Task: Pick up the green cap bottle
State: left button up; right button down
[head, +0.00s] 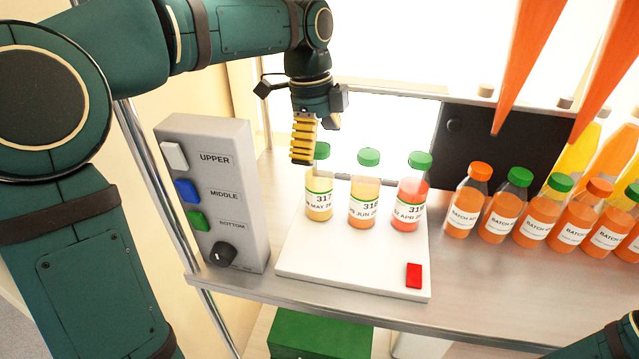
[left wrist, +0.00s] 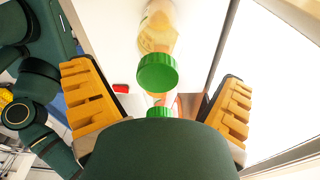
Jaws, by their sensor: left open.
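Three green cap bottles stand upright on a white platform (head: 310,262) in the head view. The yellow bottle 317 (head: 319,207) is at left, the orange-yellow bottle 318 (head: 364,205) in the middle and the red bottle 319 (head: 409,205) at right. My left gripper (head: 303,158) points down at the cap of bottle 317, partly covering it. In the left wrist view the left gripper (left wrist: 155,75) is open. A green cap (left wrist: 157,72) lies between its yellow fingers, with clear gaps on both sides. A second green cap (left wrist: 158,112) is partly hidden. My right gripper is out of view.
A grey control box (head: 225,185) with UPPER, MIDDLE and BOTTOM buttons stands left of the platform. A row of orange batch bottles (head: 463,209) stands to the right. Orange cones (head: 530,50) hang above. A red block (head: 414,275) is on the platform's front right corner.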

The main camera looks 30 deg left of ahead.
aim_at(321, 165)
pick_arm(q)
jog(key=f, duration=0.4)
jog(key=shift+d+f, duration=0.25)
jog(key=shift+s, duration=0.1)
jog(key=c, duration=1.5)
